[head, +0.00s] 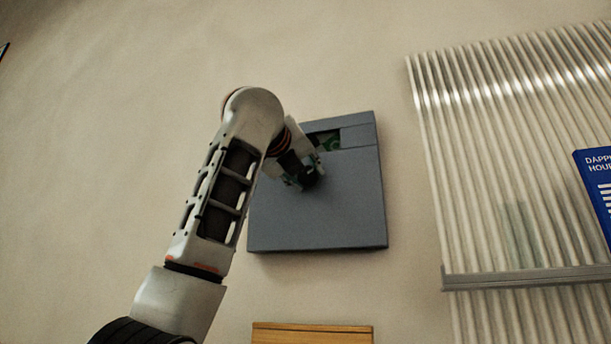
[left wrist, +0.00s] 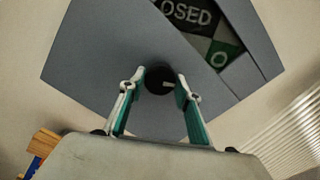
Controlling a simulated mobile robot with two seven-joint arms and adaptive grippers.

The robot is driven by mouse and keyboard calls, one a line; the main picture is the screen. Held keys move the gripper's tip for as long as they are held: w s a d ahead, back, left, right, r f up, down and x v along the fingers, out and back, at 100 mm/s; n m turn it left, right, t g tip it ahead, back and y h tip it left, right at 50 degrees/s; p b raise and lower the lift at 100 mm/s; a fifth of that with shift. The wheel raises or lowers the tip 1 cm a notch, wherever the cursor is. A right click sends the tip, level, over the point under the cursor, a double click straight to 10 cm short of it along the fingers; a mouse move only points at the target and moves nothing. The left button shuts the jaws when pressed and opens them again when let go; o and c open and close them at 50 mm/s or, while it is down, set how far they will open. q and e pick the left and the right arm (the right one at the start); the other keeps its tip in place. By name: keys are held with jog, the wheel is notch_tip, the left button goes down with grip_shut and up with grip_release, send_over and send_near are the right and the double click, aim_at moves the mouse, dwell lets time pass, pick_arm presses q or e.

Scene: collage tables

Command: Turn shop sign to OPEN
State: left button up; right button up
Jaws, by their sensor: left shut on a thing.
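The shop sign is a grey wall panel (head: 330,215), also large in the left wrist view (left wrist: 95,60). Its window (head: 327,141) at the upper right shows green and dark parts in the head view. In the left wrist view the window (left wrist: 212,32) shows white letters "OSED" on dark, with a green patch and a white "O" below. A round black knob (left wrist: 158,80) with a white pointer mark, pointing right in that view, sits on the panel. My left gripper (left wrist: 159,82) is shut on the knob, one finger on each side; it also shows in the head view (head: 305,176). My right gripper is out of view.
A ribbed translucent panel (head: 500,150) with a metal rail (head: 525,277) stands to the right. A blue sign (head: 597,180) is at the right edge. A wooden piece (head: 312,334) is below the shop sign.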

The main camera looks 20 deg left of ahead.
pick_arm(q)
jog(key=n, duration=0.6)
jog(key=shift+d, duration=0.1)
jog(key=n, duration=0.5)
jog(key=shift+n+b, duration=0.3)
jog(key=shift+b, duration=0.1)
jog(key=shift+r, duration=0.1)
jog(key=o, duration=1.1)
jog(key=s, duration=1.2)
jog(key=shift+a, duration=0.25)
